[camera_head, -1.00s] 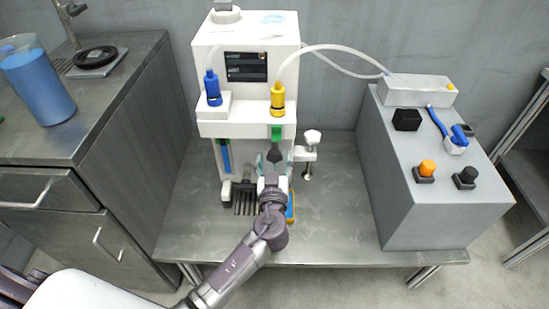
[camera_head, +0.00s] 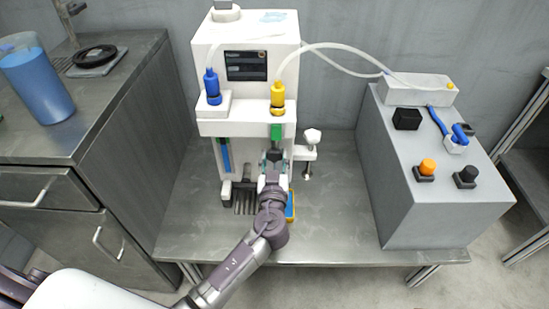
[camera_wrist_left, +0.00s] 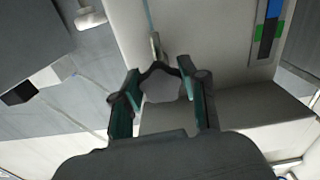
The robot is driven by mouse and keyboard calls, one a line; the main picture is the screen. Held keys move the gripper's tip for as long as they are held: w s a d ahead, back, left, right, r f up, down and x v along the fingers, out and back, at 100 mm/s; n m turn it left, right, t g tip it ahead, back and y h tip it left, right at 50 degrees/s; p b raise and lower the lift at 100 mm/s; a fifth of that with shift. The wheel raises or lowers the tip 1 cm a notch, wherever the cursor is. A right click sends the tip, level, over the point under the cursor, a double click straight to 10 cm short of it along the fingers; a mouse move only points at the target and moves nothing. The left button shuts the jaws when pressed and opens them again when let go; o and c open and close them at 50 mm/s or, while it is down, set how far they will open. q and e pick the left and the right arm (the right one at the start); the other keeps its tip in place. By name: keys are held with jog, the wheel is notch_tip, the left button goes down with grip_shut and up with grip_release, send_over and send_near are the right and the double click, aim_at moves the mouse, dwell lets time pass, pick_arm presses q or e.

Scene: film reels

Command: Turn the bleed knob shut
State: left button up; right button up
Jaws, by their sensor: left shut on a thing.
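A white machine (camera_head: 246,129) stands on the metal table. The dark knob (camera_head: 274,155), which looks like the bleed knob, is on its front, just below a green part (camera_head: 276,133). My left gripper (camera_head: 273,162) reaches up to the machine front and is shut on this knob. In the left wrist view a grey rounded piece (camera_wrist_left: 160,88) sits between the two fingers (camera_wrist_left: 160,78) of the left gripper. My right gripper is not in view.
A grey control box (camera_head: 420,200) stands right; a cabinet (camera_head: 130,130) stands left.

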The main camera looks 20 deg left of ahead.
pick_arm(q)
jog(key=m+b, duration=0.1)
jog(key=m, duration=0.3)
jog(key=shift+a+m, duration=0.1)
jog(key=shift+m, duration=1.9)
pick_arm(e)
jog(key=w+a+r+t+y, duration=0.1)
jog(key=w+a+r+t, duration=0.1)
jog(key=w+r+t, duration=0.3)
pick_arm(q)
jog(key=m, duration=0.2)
jog(key=shift+r+m, duration=0.1)
jog(key=shift+m, duration=0.3)
jog(key=m+p, duration=0.2)
jog(key=m, duration=0.5)
jog(key=shift+s+r, duration=0.1)
jog(key=shift+r, duration=0.05)
jog(key=shift+m+p, duration=0.75)
jog(key=shift+m, duration=0.85)
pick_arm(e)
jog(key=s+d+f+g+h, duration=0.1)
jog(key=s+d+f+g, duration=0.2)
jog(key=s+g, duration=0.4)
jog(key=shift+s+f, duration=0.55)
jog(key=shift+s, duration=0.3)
